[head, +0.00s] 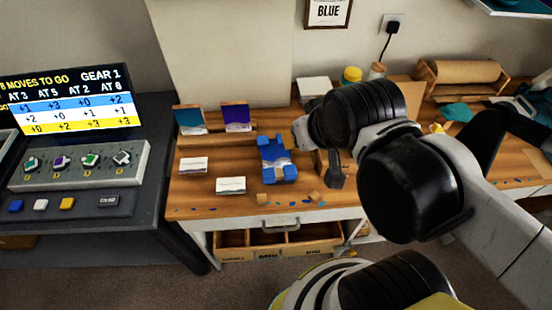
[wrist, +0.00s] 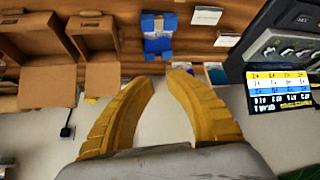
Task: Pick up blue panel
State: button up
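A small upright panel with a deep blue-violet face (head: 236,117) stands at the back of the wooden bench, beside a teal panel (head: 189,119). A bright blue block-like piece with a pale band (head: 278,160) lies in the middle of the bench; the wrist view also shows it (wrist: 158,35), beyond the fingertips. I cannot tell for certain which is the blue panel. My gripper (wrist: 165,80) has its two yellow fingers apart with nothing between them. It is clear of the blue piece. In the head view my arm hides the fingers.
White cards (head: 231,185) lie left of the blue piece. A dark upright tool (head: 335,168) stands to its right. Open cardboard boxes (wrist: 45,60) show at left in the wrist view. A console with a screen (head: 66,103) stands left of the bench. Small chips lie along the front edge.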

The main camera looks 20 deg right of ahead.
jog(key=o, duration=0.5)
jog(key=shift+w+r, duration=0.1)
jog(key=shift+w, duration=0.05)
jog(key=o, duration=1.2)
jog(key=shift+w+r+g+p, duration=0.1)
jog(key=shift+w+g+p, duration=0.4)
jog(key=shift+w, duration=0.7)
jog(key=shift+c, duration=0.2)
jog(key=m+g+p, duration=0.1)
jog(key=m+g, duration=0.1)
jog(key=g, duration=0.4)
send_over(276, 157)
jog(key=f, duration=1.9)
jog(key=shift+w+a+f, duration=0.2)
jog(key=shift+a, duration=0.1)
jog(key=shift+s+d+f+b, duration=0.15)
jog(key=shift+f+b, duration=0.45)
jog(key=shift+f, duration=0.8)
jog(key=shift+d+f+b, duration=0.15)
jog(key=shift+f+b, duration=0.4)
jog(key=shift+f, duration=0.8)
